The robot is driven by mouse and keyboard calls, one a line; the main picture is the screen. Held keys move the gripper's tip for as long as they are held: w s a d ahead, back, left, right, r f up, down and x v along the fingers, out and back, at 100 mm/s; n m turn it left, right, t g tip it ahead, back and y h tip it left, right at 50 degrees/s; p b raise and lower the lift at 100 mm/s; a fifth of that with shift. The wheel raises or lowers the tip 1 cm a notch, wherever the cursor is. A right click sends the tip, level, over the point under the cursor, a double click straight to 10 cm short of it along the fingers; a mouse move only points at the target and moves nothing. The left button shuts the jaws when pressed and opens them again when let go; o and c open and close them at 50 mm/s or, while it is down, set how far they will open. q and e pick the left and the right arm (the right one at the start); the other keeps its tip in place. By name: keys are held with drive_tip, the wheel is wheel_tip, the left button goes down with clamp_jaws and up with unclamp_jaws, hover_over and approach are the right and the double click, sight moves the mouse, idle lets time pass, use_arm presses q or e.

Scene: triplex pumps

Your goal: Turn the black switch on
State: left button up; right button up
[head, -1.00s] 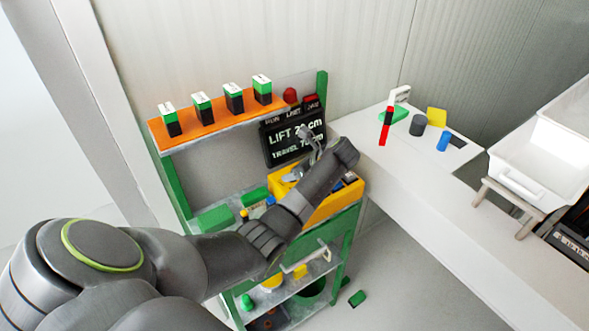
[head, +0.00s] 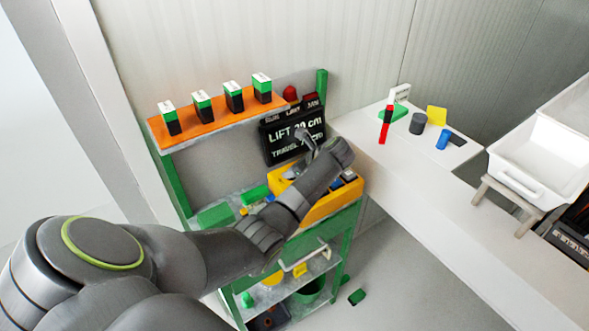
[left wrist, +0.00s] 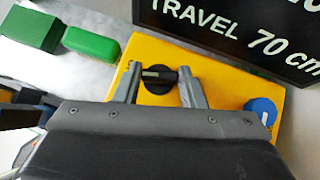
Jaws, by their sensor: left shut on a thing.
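The black switch (left wrist: 158,84) is a round knob on top of the yellow box (left wrist: 225,82), with a pale mark lying nearly level across it in the left wrist view. My left gripper (left wrist: 159,69) has one finger on each side of the knob and is shut on it. In the head view the yellow box (head: 335,203) sits on the green-framed cart, and my left forearm and wrist hide the switch and most of the fingers.
A blue knob (left wrist: 262,110) is on the box to the right of the switch. A black text sign (head: 293,136) stands close behind. Green blocks (head: 215,215) lie to the left. An orange shelf (head: 215,122) with several green-black blocks is above. A white counter (head: 400,165) is to the right.

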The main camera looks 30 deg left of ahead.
use_arm(q)
drive_tip(key=shift+r+n, duration=0.1)
drive_tip(key=shift+n, duration=0.2)
drive_tip(key=shift+w+n+g, duration=0.1)
drive_tip(key=shift+n+g, duration=0.2)
drive_tip(key=shift+g, duration=0.1)
drive_tip(key=shift+n+g, duration=0.6)
drive_tip(key=shift+w+f+n+g+b, duration=0.2)
drive_tip(key=shift+n+g+b, duration=0.45)
drive_tip(key=shift+n, duration=0.25)
drive_tip(key=n+g+b, duration=0.1)
drive_tip(key=n+b, duration=0.1)
drive_tip(key=b, duration=0.1)
drive_tip(key=n+g+h+b, duration=0.1)
drive_tip(key=b, duration=0.2)
drive_tip(key=shift+w+a+f+n+g, duration=0.1)
drive_tip(key=shift+n+g, duration=0.25)
drive_tip(key=shift+n, duration=0.05)
drive_tip(key=shift+r+n+g+h+b, duration=0.3)
drive_tip(key=shift+n+h+b, duration=0.2)
drive_tip(key=shift+b, duration=0.55)
drive_tip(key=o, duration=1)
